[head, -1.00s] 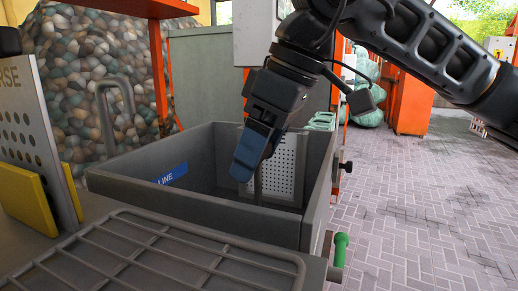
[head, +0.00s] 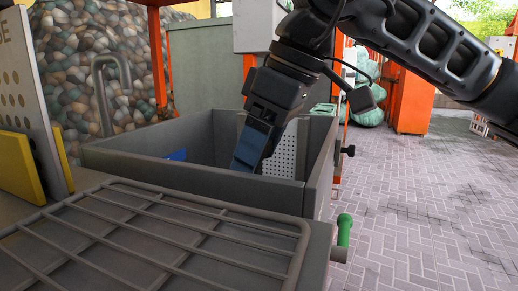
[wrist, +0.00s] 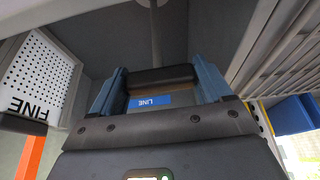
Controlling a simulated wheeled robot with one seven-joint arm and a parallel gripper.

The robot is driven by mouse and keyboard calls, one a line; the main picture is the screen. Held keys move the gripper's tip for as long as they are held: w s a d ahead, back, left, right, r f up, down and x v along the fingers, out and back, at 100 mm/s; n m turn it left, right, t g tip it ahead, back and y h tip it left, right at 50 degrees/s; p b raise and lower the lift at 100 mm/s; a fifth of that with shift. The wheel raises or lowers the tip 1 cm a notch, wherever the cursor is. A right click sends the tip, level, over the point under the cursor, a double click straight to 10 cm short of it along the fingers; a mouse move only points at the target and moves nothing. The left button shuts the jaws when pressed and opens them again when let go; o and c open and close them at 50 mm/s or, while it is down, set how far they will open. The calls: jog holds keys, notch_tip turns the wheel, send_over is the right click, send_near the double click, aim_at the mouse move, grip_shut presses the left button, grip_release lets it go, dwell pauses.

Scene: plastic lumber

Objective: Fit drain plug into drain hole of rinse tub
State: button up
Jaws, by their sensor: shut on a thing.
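My gripper (head: 246,166) reaches down inside the grey rinse tub (head: 190,181), near its right end. Its blue fingers (wrist: 163,87) are closed on a dark crossbar (wrist: 160,77), which looks like the handle of the drain plug. A thin grey stem (wrist: 154,32) runs away from the bar towards the tub floor. It widens at the top picture edge, where the plug's end is cut off. In the head view the front wall hides the lower part of the plug. The drain hole is not visible in either view.
A white perforated panel (head: 283,152) marked FINE stands inside the tub to the right, close to my gripper; it also shows in the wrist view (wrist: 38,75). A wire rack (head: 150,235) lies in front. A green-handled valve (head: 344,230) sticks out at right. A curved spout (head: 100,95) rises behind left.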

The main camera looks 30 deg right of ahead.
dwell(0.4)
jog(key=o, duration=1.4)
jog(key=p+v, duration=0.2)
jog(key=v, duration=0.5)
jog(key=shift+r, duration=0.35)
jog(key=shift+s, duration=0.15)
